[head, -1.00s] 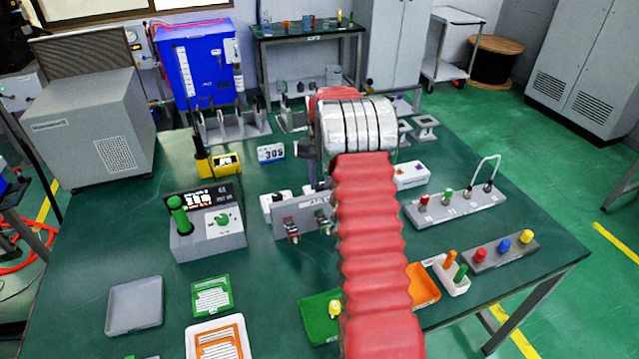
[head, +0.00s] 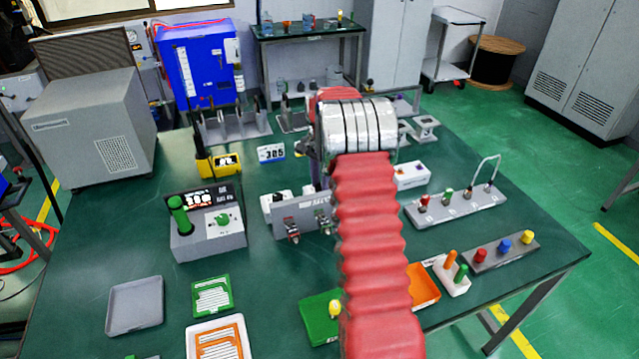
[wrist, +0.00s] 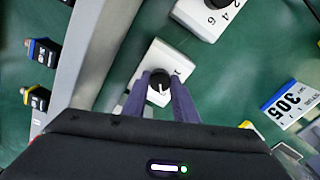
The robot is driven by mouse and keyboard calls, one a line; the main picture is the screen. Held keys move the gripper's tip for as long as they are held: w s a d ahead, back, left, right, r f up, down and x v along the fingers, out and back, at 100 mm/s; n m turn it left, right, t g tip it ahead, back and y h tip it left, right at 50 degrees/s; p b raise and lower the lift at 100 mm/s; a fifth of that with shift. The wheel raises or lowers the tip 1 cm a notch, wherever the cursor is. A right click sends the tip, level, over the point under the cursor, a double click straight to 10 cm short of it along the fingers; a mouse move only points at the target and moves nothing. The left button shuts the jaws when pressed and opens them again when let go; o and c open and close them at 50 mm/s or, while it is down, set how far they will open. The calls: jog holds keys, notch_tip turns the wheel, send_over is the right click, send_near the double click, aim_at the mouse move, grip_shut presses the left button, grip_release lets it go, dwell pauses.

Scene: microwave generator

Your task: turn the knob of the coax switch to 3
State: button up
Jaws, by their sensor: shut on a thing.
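The coax switch is a small white box (wrist: 145,101) with a round black knob (wrist: 159,86) in the wrist view. My gripper (wrist: 161,80) is shut on the knob, with one purple finger on each side of it. A short white mark shows on the knob's top. A small character shows on the box beside the right finger, but the other position marks are hidden or too small to read. In the head view my gripper's purple fingers (head: 320,175) show partly beside my red arm, behind the grey upright panel. The knob itself is hidden there.
The grey panel (wrist: 92,60) with connectors stands close left of my gripper in the wrist view. A second white box (wrist: 205,12) with a black knob and numbers is above. A 305 tag (wrist: 291,104) lies right. Green table is bare between them.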

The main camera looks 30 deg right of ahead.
aim_at(320, 186)
jog(key=shift+w+a, duration=0.15)
jog(key=o, duration=1)
jog(key=shift+o, duration=0.2)
jog(key=shift+r, duration=0.1)
notch_tip(320, 186, up, 14)
jog(key=shift+f, duration=0.2)
